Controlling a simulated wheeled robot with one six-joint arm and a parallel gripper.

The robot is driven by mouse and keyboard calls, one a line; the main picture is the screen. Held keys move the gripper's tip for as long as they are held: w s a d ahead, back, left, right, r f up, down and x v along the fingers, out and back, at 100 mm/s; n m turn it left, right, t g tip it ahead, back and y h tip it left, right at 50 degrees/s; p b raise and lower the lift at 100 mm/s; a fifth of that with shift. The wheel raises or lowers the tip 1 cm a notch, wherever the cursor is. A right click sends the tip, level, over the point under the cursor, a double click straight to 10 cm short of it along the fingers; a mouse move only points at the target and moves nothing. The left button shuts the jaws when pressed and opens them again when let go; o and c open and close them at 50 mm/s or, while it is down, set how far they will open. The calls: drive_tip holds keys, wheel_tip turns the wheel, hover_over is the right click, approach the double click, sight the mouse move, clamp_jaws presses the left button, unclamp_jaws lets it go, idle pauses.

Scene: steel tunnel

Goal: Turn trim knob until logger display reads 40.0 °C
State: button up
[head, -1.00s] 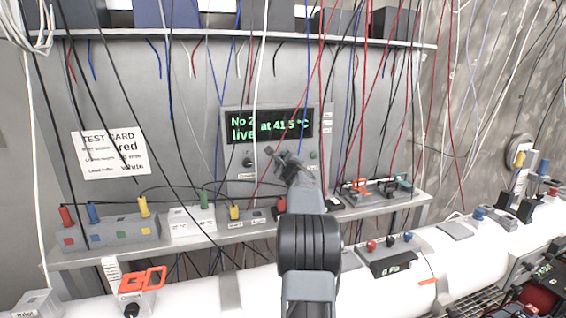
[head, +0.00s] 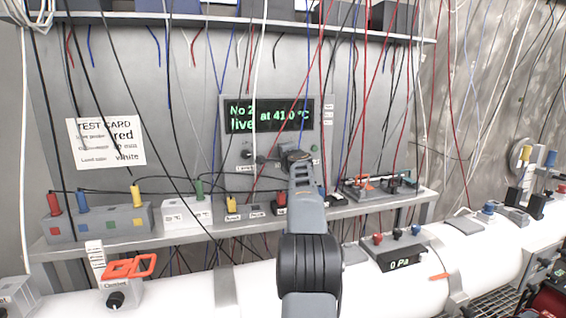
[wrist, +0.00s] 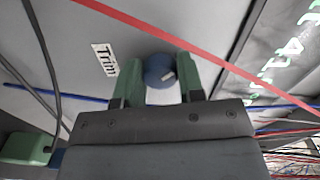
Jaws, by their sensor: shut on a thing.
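The logger (head: 268,140) stands on the shelf against the back wall. The trim knob (wrist: 160,70) is round and blue with a white pointer mark, beside a "Trim" label (wrist: 105,59) in the wrist view. My gripper (wrist: 158,84) has its two green fingers on either side of the knob and is shut on it. In the head view my gripper (head: 291,155) is at the logger's lower front, and the knob is hidden behind it.
Many thin hanging cables cross in front of the logger; a red one (wrist: 190,45) runs near the knob. A block with coloured plugs (head: 100,222) stands on the shelf at left. A white pipe (head: 400,285) runs below, carrying a "0 Pa" meter (head: 400,258).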

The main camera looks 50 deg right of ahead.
drive_tip(key=shift+f+n+b, duration=0.15)
drive_tip(key=shift+n+b, duration=2.6)
drive_tip(key=shift+n, duration=1.95)
drive_tip(key=o, duration=0.9)
drive_tip(key=shift+s, duration=0.1)
